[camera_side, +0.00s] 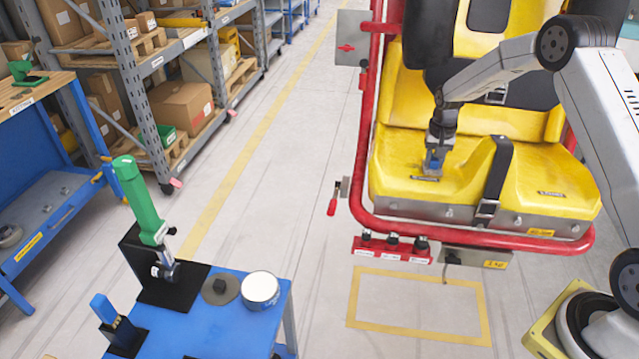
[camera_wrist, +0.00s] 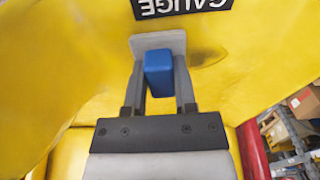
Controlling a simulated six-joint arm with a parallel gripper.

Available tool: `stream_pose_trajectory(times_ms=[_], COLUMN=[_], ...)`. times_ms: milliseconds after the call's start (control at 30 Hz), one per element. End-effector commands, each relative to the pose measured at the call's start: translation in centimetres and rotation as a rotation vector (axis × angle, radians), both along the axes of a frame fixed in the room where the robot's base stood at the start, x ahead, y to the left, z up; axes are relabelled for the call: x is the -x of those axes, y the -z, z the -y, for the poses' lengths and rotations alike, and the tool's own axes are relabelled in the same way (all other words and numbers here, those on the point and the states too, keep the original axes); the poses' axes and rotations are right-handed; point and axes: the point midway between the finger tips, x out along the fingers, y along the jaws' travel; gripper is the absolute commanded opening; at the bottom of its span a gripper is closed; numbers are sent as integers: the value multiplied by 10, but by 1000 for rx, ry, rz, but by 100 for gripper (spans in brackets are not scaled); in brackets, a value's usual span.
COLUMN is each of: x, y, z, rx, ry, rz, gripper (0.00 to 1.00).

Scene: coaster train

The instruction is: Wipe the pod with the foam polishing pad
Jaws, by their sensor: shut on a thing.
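The pod is a yellow two-seat shell (camera_side: 408,125) in a red tube frame, with black restraints. My gripper (camera_side: 433,160) reaches down to the front of its left seat. In the wrist view my gripper (camera_wrist: 160,85) is shut on a blue block-like handle (camera_wrist: 158,70). A grey-white flat pad (camera_wrist: 146,43) shows at the handle's far end, at the yellow surface beside a black label reading GAUGE (camera_wrist: 180,5). I take this to be the foam polishing pad. I cannot tell for sure whether the pad touches the seat.
A blue table (camera_side: 200,335) at lower left holds a green-handled tool (camera_side: 138,200) in a black stand, a grey disc (camera_side: 220,289), a white round tin (camera_side: 260,289) and a blue-handled item (camera_side: 104,308) in a holder. A black strap (camera_side: 494,175) runs between the seats.

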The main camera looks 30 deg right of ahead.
Motion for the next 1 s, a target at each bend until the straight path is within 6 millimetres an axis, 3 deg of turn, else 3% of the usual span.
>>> stream_pose_trajectory(times_ms=[800,1000], x=[-52,-47], y=[1,2], z=[-53,-41], rx=[0,-1], ry=[-2,3], rz=[0,-1], gripper=[0,0])
